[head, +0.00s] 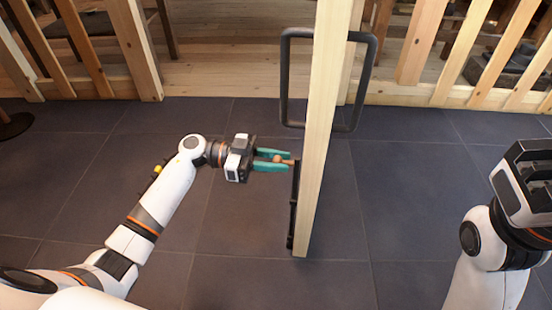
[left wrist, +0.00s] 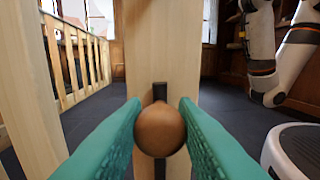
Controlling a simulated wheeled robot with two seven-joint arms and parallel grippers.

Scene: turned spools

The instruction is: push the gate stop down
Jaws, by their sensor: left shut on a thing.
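The gate stop shows as a dark vertical bar (head: 292,212) on the left face of the pale wooden gate (head: 323,110), with a round brown knob (head: 280,158). In the left wrist view the knob (left wrist: 160,131) sits between the teal fingers, in front of a black strip (left wrist: 160,92) on the wood. My left gripper (head: 286,160) is shut on the knob, with a finger on each side of it. The bar's lower end is close to the gate's bottom; whether it touches the floor I cannot tell. My right gripper (head: 524,185) is at the right edge, its fingers not clearly visible.
A black handle (head: 284,82) sticks out from the gate above my left gripper, with another part (head: 372,75) on the far side. Slatted wooden fencing (head: 408,85) runs along the back on both sides. The dark tiled floor (head: 400,215) is clear on both sides of the gate.

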